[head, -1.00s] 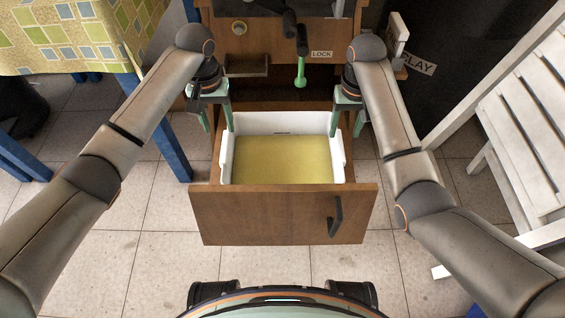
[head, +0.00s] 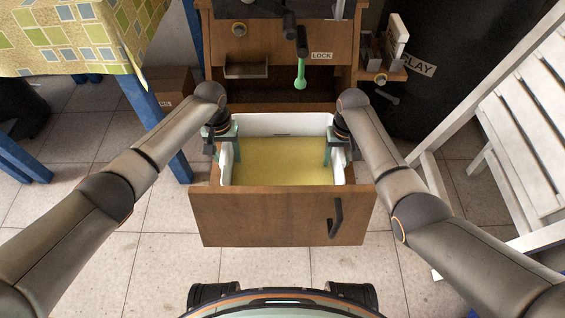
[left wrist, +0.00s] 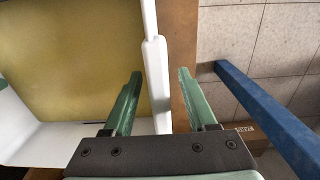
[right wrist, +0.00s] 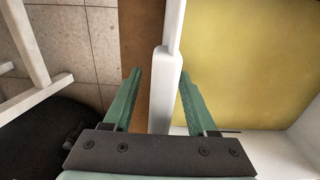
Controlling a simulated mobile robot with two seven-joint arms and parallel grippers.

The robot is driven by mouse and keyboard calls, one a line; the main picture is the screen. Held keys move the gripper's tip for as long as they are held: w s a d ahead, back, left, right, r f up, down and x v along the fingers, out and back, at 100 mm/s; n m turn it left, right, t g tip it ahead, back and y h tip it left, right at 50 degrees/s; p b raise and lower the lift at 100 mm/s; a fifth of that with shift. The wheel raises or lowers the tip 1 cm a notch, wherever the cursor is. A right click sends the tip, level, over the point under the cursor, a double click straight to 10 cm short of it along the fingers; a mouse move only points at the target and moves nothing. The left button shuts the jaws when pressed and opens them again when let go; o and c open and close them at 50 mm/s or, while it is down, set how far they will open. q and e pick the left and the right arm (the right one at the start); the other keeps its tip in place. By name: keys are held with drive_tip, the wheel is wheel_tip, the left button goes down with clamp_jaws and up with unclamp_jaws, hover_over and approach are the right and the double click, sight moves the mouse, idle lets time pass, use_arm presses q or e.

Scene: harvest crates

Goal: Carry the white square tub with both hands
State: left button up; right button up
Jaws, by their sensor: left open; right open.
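The white square tub (head: 285,124) sits inside the open wooden drawer (head: 280,215), with a flat yellow surface inside it. My left gripper (head: 228,155) is open at the tub's left wall. In the left wrist view its fingers (left wrist: 155,88) stand on either side of the white rim (left wrist: 156,75), with gaps on both sides. My right gripper (head: 337,155) is open at the tub's right wall. In the right wrist view its fingers (right wrist: 162,85) also straddle the rim (right wrist: 166,70) without closing on it.
The drawer belongs to a wooden cabinet (head: 280,35) with a green-tipped lever (head: 300,75) hanging above the tub. A table with a patterned cloth (head: 70,40) is at left, its blue leg close to my left arm. A white slatted chair (head: 520,120) is at right.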

use_arm(q)
drive_tip(key=shift+c, duration=0.4)
use_arm(e)
drive_tip(key=shift+c, duration=0.4)
use_arm(q)
clamp_jaws()
use_arm(e)
clamp_jaws()
idle(0.4)
use_arm(q)
drive_tip(key=shift+w+r, duration=0.15)
drive_tip(key=shift+r, duration=0.05)
use_arm(e)
drive_tip(key=shift+w+r, duration=0.15)
